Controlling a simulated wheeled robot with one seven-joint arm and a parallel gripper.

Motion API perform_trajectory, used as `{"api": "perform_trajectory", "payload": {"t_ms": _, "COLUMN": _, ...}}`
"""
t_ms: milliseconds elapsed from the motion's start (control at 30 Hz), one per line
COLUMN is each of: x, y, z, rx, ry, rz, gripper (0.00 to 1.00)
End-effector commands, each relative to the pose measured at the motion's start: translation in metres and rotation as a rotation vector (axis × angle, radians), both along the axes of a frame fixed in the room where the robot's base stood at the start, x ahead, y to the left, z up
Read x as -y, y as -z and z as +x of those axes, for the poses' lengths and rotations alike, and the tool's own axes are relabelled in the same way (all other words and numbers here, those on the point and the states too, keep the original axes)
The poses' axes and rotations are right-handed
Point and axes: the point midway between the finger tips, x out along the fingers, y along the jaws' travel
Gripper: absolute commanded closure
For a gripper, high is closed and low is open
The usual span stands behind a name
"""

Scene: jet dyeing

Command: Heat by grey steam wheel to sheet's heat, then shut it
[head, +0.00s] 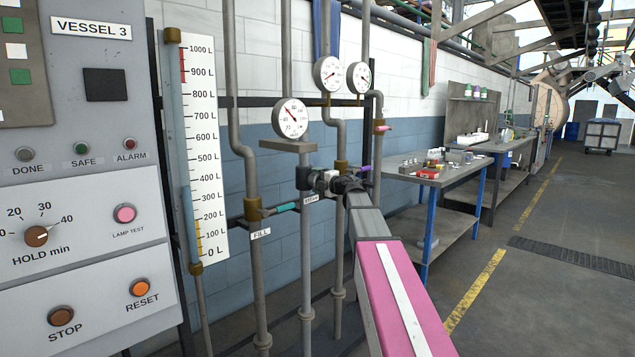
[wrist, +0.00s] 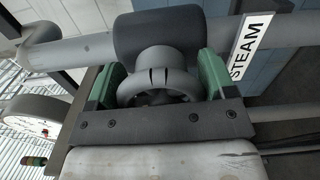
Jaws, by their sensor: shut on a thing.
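The grey steam wheel (wrist: 178,72) sits on a grey pipe in the wrist view, beside a white label reading STEAM (wrist: 250,50). My gripper (wrist: 160,75), with green finger pads, is shut on the wheel, one finger on each side of it. In the head view my gripper (head: 322,180) reaches the steam pipe and hides most of the wheel. A round dial (head: 290,118) above that pipe has a dark red needle pointing to the upper left; its exact reading is too small to tell. The heat sheet cannot be made out.
The VESSEL 3 panel (head: 85,190) stands at the left beside a litre scale (head: 203,150). A FILL pipe with a teal-handled valve (head: 285,208) is left of my gripper. Two more dials (head: 328,74) hang behind. A workbench (head: 440,178) stands at right, with open floor beyond it.

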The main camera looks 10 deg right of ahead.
Motion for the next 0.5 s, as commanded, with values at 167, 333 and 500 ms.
{"api": "perform_trajectory", "payload": {"t_ms": 167, "x": 0.0002, "y": 0.0007, "z": -0.0002, "rx": -0.028, "ry": 0.0, "rz": 0.038, "gripper": 0.47}}
{"api": "perform_trajectory", "payload": {"t_ms": 333, "x": 0.0003, "y": 0.0008, "z": -0.0002, "rx": -0.039, "ry": 0.0, "rz": 0.053, "gripper": 0.47}}
{"api": "perform_trajectory", "payload": {"t_ms": 500, "x": 0.0003, "y": 0.0009, "z": -0.0002, "rx": -0.041, "ry": 0.0, "rz": 0.056, "gripper": 0.47}}
